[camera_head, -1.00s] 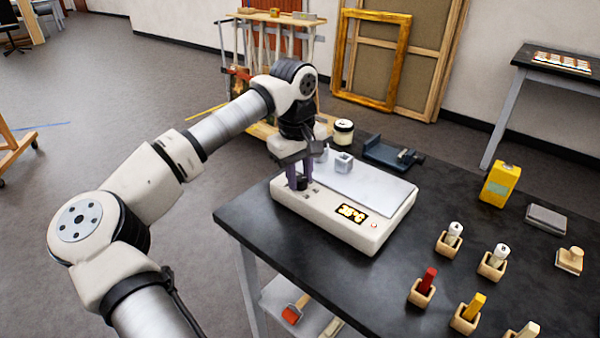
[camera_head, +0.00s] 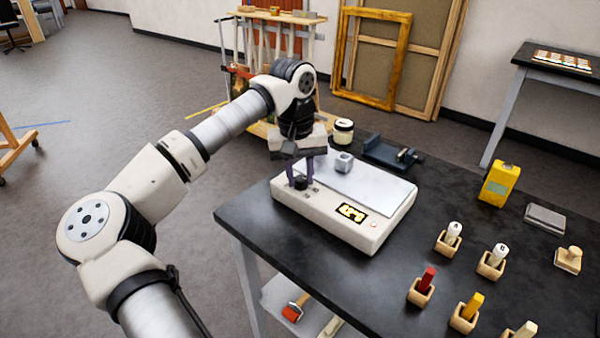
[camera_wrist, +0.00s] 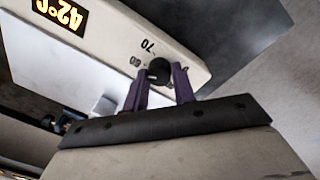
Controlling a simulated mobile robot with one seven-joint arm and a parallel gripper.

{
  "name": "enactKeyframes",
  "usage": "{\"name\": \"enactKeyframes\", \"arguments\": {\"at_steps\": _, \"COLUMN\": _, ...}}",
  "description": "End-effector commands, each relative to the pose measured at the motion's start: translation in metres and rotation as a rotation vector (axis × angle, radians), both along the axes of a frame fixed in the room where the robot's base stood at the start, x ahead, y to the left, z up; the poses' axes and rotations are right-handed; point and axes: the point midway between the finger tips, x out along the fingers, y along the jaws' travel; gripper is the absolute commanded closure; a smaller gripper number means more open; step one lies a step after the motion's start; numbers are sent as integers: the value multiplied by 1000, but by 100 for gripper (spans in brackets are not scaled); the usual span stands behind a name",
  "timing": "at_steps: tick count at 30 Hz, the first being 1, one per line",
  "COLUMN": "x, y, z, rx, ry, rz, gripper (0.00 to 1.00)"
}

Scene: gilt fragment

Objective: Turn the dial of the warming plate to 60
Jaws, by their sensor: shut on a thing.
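The warming plate (camera_head: 335,217) is a cream box with a pale flat top, standing on the near left part of the dark table. Its dial (camera_head: 300,183) is a small black knob at the left of the front control strip; it also shows in the wrist view (camera_wrist: 160,69). The marks 60 and 70 are printed beside it. The lit display (camera_wrist: 62,14) reads 42°C in the wrist view. My gripper (camera_head: 302,177) is shut on the dial, its purple fingers on either side; the wrist view shows the same (camera_wrist: 160,78). The dial's pointer is hard to make out.
A small grey cube (camera_head: 343,162) sits on the plate's top. Behind are a jar (camera_head: 343,132) and a dark blue vise-like tool (camera_head: 390,154). To the right stand a yellow box (camera_head: 500,182) and several small wooden holders. Bare table lies in front of the plate.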

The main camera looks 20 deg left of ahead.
Motion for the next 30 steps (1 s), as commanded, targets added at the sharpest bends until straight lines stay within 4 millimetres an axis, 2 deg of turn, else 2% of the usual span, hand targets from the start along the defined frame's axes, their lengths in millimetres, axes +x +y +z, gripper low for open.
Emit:
{"name": "enactKeyframes", "arguments": {"at_steps": 9, "x": 1, "y": 0, "z": 2, "rx": -1, "ry": -5, "rz": 0, "gripper": 97}}
{"name": "enactKeyframes", "arguments": {"at_steps": 10, "x": 1, "y": 0, "z": 2, "rx": -1, "ry": -5, "rz": 0, "gripper": 73}}
{"name": "enactKeyframes", "arguments": {"at_steps": 12, "x": 1, "y": 0, "z": 2, "rx": 0, "ry": -4, "rz": 0, "gripper": 65}}
{"name": "enactKeyframes", "arguments": {"at_steps": 23, "x": 0, "y": 0, "z": 6, "rx": 0, "ry": -3, "rz": 0, "gripper": 65}}
{"name": "enactKeyframes", "arguments": {"at_steps": 26, "x": 0, "y": 1, "z": 19, "rx": 2, "ry": -4, "rz": 0, "gripper": 65}}
{"name": "enactKeyframes", "arguments": {"at_steps": 30, "x": -1, "y": 3, "z": 49, "rx": 2, "ry": -4, "rz": 0, "gripper": 65}}
